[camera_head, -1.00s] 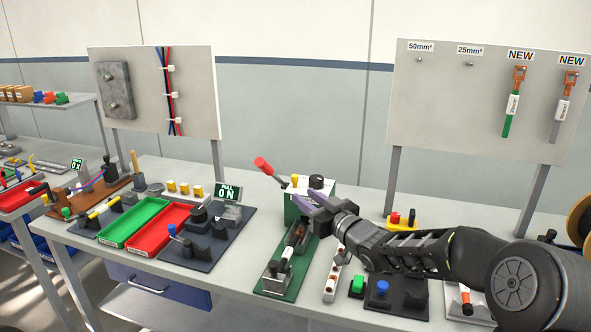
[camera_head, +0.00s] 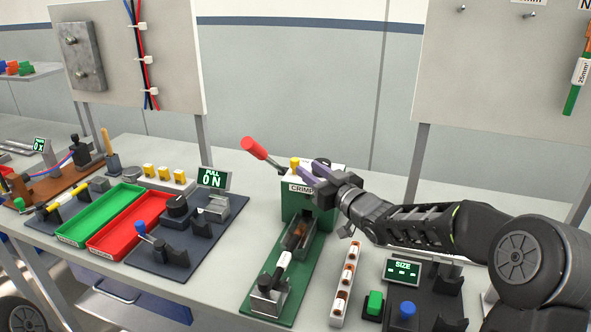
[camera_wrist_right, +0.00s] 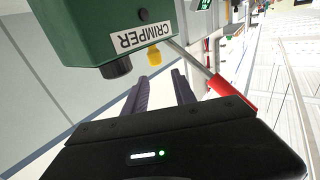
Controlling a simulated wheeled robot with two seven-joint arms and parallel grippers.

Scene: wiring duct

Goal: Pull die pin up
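The green crimper (camera_head: 297,203) stands on a green base plate, with a yellow pin (camera_head: 295,163) on its top, likely the die pin. The pin also shows in the right wrist view (camera_wrist_right: 152,79), beside the black knob (camera_wrist_right: 117,68). My right gripper (camera_head: 315,169) is over the crimper's top, coming from the right. In the wrist view its two fingers (camera_wrist_right: 160,79) are apart, and the pin shows between their tips. I cannot tell whether they touch it; nothing is gripped. My left gripper is out of view.
The crimper's red-handled lever (camera_head: 254,148) slants up to the left of the pin. A red tray (camera_head: 133,229) and a green tray (camera_head: 98,213) lie to the left. A white lug strip (camera_head: 346,285) and a SIZE display (camera_head: 402,268) stand to the right.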

